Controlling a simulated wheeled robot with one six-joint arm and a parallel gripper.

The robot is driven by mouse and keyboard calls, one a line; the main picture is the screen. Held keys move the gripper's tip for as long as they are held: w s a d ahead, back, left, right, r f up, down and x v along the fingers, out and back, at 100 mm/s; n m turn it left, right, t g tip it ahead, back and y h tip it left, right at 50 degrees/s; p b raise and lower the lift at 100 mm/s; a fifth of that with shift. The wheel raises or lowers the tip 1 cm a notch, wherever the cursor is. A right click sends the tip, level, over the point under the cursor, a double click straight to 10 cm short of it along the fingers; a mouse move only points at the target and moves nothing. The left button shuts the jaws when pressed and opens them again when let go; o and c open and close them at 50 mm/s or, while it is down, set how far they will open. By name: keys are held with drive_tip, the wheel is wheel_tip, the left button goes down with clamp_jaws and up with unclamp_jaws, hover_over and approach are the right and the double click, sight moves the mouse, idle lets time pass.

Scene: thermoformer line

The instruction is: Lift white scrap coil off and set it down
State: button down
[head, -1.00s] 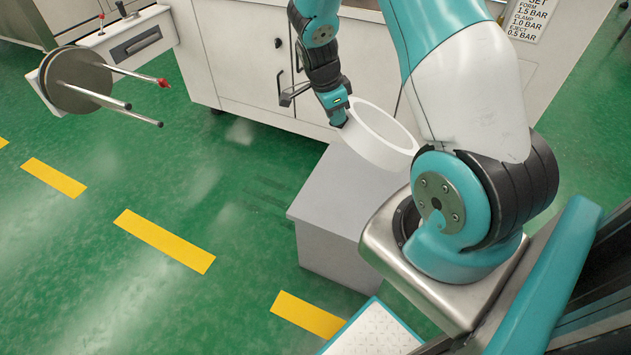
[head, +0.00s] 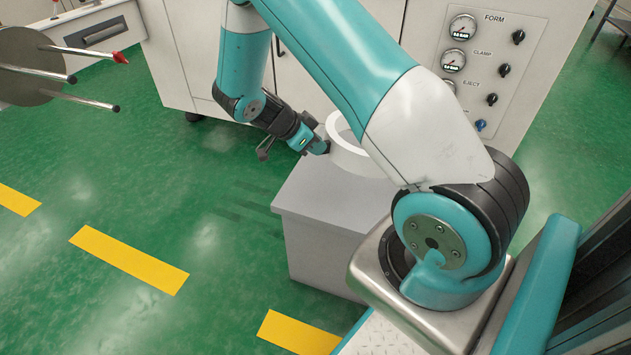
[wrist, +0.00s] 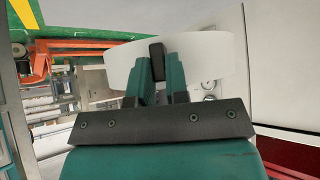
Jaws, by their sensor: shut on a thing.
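The white scrap coil (head: 350,160) is a wide white ring over the top of a grey block (head: 325,205), its axis near upright; my arm hides its right part. I cannot tell whether it touches the block or hangs just above. My gripper (head: 322,147) is shut on the left side of its wall. In the wrist view the coil (wrist: 210,62) spans the top, with the fingers of my gripper (wrist: 158,62) at its wall.
A round plate with rods (head: 25,65), one red-tipped, projects at the left, with no coil on it. A white machine cabinet (head: 190,45) and a gauge panel (head: 480,60) stand behind. Green floor with yellow dashes (head: 130,260) is open at the left.

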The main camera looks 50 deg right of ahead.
drive_tip(key=shift+h, duration=0.3)
wheel_tip(320, 180, down, 5)
drive_tip(key=b, duration=0.3)
drive_tip(key=shift+f, duration=0.15)
drive_tip(key=shift+f+b, duration=2.5)
drive_tip(key=shift+f, duration=0.6)
drive_tip(key=c, duration=1)
unclamp_jaws()
drive_tip(key=shift+c, duration=0.2)
drive_tip(key=p+v, duration=0.5)
drive_tip(key=v, duration=1.2)
drive_tip(key=shift+w, duration=0.2)
drive_tip(key=shift+a+r, duration=0.1)
drive_tip(key=shift+a, duration=0.05)
